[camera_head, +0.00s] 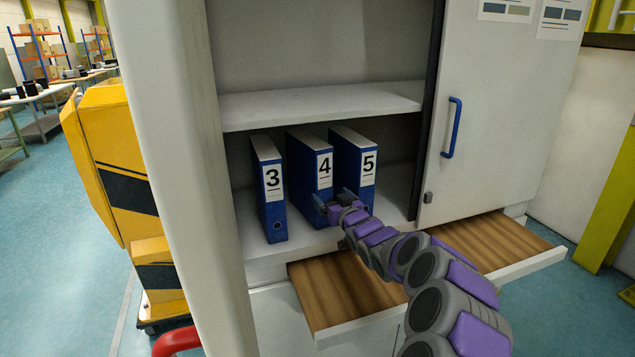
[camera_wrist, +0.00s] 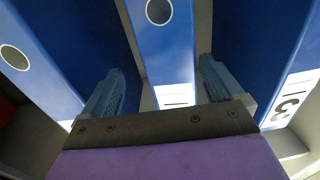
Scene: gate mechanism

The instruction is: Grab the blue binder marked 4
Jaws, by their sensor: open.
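The blue binder marked 4 (camera_head: 307,170) stands upright on the cabinet's lower shelf, between the blue binder marked 3 (camera_head: 268,190) and the blue binder marked 5 (camera_head: 353,165). My gripper (camera_head: 333,203) is in front of binder 4's lower spine and hides part of it. In the wrist view, which looks upside down, my open gripper (camera_wrist: 163,78) has one finger on each side of the middle binder (camera_wrist: 167,45). Binder 3 (camera_wrist: 262,50) is on the right there, with its label partly cut off. I cannot tell whether either finger touches a binder.
The cabinet's upper shelf (camera_head: 320,104) is above the binders. A white door with a blue handle (camera_head: 452,128) covers the right side. Two wooden-bottomed drawers (camera_head: 345,290) stick out below, under my arm. A yellow machine (camera_head: 110,150) stands left of the cabinet.

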